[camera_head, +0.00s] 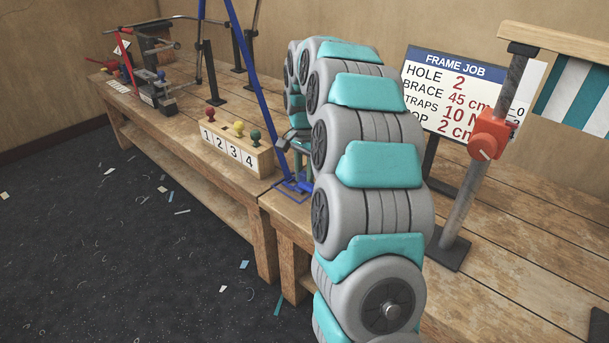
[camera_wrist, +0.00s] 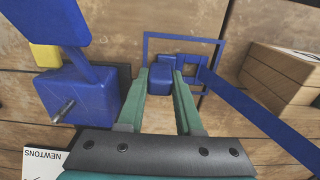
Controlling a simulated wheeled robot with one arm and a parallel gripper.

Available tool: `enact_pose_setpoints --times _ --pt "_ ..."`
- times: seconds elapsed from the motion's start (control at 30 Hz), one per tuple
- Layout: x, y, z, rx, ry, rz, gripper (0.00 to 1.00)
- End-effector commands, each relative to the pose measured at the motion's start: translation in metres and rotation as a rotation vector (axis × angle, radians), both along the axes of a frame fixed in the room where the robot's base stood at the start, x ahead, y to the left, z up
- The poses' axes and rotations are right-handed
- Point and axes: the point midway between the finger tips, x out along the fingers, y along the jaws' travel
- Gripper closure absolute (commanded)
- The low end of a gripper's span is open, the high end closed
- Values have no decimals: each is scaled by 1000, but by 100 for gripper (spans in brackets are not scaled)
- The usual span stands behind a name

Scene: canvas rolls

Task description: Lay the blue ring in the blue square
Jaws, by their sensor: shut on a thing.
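My gripper (camera_wrist: 165,75) has its two green fingers closed on a blue blocky piece (camera_wrist: 160,79), which I take to be part of the blue ring. A small blue loop-like shape (camera_wrist: 207,76) shows just right of the fingertips; the fingers partly hide it. The blue square (camera_wrist: 184,35) is an outline on the wooden bench, around the fingertips in the wrist view. In the head view the blue square (camera_head: 277,185) lies near the bench edge, partly behind my arm. I cannot tell whether the held piece touches the bench.
A blue bar (camera_wrist: 262,118) slants close by on the right; a tall blue pole (camera_head: 255,75) rises beside my arm. A blue clamp-like block (camera_wrist: 78,97) stands left of the fingers. A numbered wooden block (camera_head: 233,152) with coloured knobs and a post with red knob (camera_head: 488,138) flank the arm.

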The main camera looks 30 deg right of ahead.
Motion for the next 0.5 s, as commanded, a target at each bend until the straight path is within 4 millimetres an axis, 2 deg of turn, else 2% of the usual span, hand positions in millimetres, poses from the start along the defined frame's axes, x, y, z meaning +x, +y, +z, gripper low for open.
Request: enact_pose_setpoints --times 0.17,0.2,0.43,0.5 --pt "0 0 -3 0 0 0 100" --pt "0 0 -3 0 0 0 63" --pt "0 0 -3 0 0 0 38" --pt "0 0 -3 0 0 0 36"
